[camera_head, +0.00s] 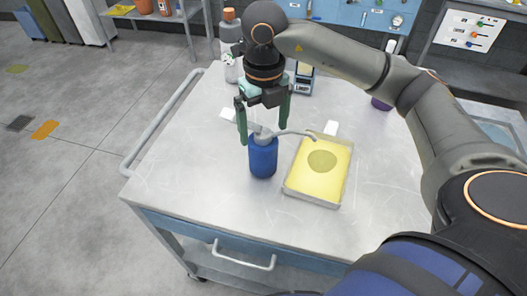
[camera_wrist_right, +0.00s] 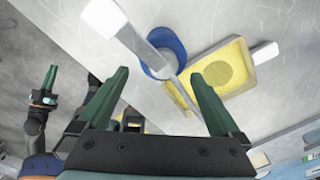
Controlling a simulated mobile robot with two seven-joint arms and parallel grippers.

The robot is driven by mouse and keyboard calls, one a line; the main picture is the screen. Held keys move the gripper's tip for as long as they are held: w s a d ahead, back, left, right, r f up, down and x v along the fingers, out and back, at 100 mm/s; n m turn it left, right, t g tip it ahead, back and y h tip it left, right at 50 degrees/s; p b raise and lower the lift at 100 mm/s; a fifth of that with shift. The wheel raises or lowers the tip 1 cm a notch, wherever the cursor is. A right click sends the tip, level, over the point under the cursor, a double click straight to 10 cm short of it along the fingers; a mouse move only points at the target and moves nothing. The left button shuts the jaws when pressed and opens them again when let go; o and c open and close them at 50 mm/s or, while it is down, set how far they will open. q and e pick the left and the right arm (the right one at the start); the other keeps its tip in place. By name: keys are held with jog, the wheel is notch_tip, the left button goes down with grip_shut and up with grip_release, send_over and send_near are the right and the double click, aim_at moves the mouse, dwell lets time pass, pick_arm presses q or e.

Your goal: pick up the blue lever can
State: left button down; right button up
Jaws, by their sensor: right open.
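The blue lever can (camera_head: 263,160) stands upright on the metal cart top, with a grey cap, a thin spout pointing right over the yellow tray, and a pale lever to the left. In the right wrist view the can (camera_wrist_right: 178,45) lies beyond my fingertips, its lever passing in front of it. My right gripper (camera_head: 262,137) points down with its green fingers open, one each side of the can's top in the head view. The same open fingers show in the right wrist view (camera_wrist_right: 160,74), with nothing held. A green-fingered gripper, apparently my left (camera_wrist_right: 44,92), shows small at the left there.
A shallow yellow tray (camera_head: 339,184) with a darker oil patch sits just right of the can. A grey bottle (camera_head: 231,42) and a boxy labelled container (camera_head: 304,80) stand behind. A rail (camera_head: 160,120) edges the cart's left side. The front left of the top is clear.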

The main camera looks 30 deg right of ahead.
aim_at(263, 133)
jog(key=f, duration=0.3)
jog(key=f+p, duration=0.1)
jog(key=f, duration=0.1)
jog(key=shift+w+d+f, duration=0.2)
jog(key=shift+w+f, duration=0.1)
jog(key=shift+w, duration=0.1)
jog(key=c, duration=1.5)
jog(key=shift+r, duration=0.1)
grip_shut()
jog(key=shift+r, duration=0.1)
